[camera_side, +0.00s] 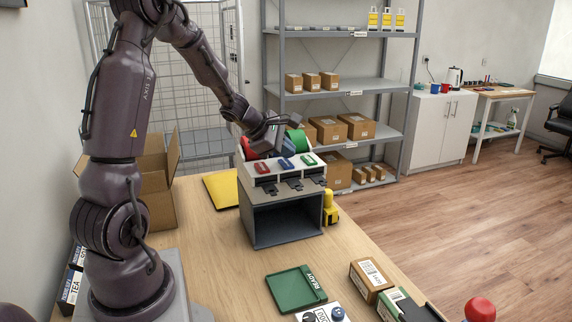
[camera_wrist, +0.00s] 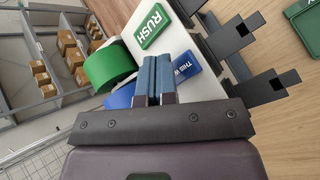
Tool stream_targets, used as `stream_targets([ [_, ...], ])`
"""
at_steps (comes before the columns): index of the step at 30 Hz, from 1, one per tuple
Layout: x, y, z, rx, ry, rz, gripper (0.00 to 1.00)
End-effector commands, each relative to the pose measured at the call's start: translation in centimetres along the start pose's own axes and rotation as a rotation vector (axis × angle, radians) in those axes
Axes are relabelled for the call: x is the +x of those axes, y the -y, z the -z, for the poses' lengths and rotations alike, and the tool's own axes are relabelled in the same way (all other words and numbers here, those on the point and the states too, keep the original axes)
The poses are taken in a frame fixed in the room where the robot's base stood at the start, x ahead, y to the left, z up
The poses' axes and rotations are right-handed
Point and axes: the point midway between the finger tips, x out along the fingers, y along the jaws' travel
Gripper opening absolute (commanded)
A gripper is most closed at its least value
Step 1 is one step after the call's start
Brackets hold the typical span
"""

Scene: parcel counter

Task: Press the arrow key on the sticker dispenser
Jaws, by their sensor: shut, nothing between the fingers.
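The sticker dispenser (camera_side: 290,178) is a white unit on a dark grey open-fronted stand. It has a red key (camera_side: 262,167), a blue key (camera_side: 286,163) and a green key (camera_side: 308,159) in a row, with coloured rolls behind. In the wrist view the green key (camera_wrist: 152,27) reads RUSH. The blue key's (camera_wrist: 190,68) lettering starts "THIS W", and the rest is hidden. No arrow can be made out on any key. My gripper (camera_wrist: 156,57) is shut and empty above the dispenser, between the blue roll (camera_wrist: 120,96) and the blue key. Contact cannot be told.
Dark outlet trays (camera_side: 294,184) stick out below the keys. A green roll (camera_wrist: 110,65) stands close beside my fingers. A yellow object (camera_side: 330,209) stands right of the stand.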

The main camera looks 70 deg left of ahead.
Motion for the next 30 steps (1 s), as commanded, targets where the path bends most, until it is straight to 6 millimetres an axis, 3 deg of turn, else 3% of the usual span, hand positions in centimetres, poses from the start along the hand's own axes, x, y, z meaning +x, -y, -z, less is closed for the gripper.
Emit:
stream_targets([
  [30,0.63,0.47,0.48,0.0,0.0,0.0,0.0],
])
